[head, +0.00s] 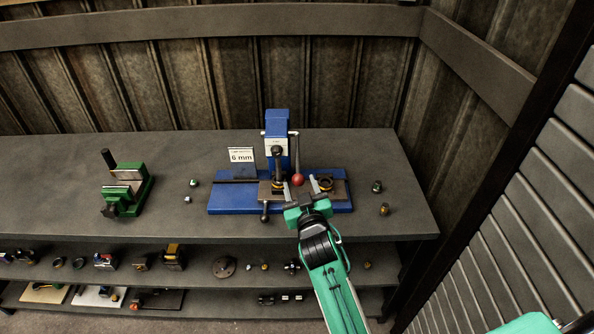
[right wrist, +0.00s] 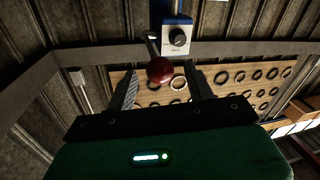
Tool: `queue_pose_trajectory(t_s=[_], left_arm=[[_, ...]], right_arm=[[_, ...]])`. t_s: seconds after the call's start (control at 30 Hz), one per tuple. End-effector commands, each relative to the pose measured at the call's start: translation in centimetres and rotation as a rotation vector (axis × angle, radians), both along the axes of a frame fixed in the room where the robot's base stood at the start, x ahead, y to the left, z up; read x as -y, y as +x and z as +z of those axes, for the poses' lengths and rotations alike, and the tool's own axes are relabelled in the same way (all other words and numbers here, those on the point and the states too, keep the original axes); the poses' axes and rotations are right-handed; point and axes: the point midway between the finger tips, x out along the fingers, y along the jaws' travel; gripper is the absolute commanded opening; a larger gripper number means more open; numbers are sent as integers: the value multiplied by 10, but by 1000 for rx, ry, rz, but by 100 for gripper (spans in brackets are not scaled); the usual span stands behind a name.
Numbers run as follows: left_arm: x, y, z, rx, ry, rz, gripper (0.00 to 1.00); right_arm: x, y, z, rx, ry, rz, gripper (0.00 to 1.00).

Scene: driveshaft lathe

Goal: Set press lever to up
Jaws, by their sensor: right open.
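The blue press (head: 278,124) stands on a blue base (head: 232,206) on the bench. Its lever is a thin grey rod ending in a red ball knob (head: 298,180). In the head view the rod runs from the press head down to the knob, on the near right side. My right gripper (head: 298,189) is open at the knob, coming from the front. In the right wrist view the red knob (right wrist: 160,70) shows between the two spread fingers, near their tips. I cannot tell whether a finger touches it. My left gripper is not in view.
A sign reading 6 mm (head: 241,156) stands left of the press. A green vise (head: 125,191) sits further left. Small metal parts (head: 377,187) lie to the right. Shelves below hold several parts. A slatted panel (head: 520,210) rises at right.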

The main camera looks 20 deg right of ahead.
Motion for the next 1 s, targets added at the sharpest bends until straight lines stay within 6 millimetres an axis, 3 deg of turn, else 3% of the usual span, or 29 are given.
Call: queue_pose_trajectory(t_s=[0.1,0.3,0.67,0.7,0.97,1.0], left_arm=[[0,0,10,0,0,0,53],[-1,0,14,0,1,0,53],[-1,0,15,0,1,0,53],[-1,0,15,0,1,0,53],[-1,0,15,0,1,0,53],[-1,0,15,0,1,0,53]], right_arm=[[2,20,3,0,-1,1,53],[4,40,1,0,-2,0,53],[4,45,-1,0,-1,0,53],[4,45,-1,0,-1,0,51],[4,45,-1,0,-1,1,0],[4,45,-1,-1,-1,1,0]])
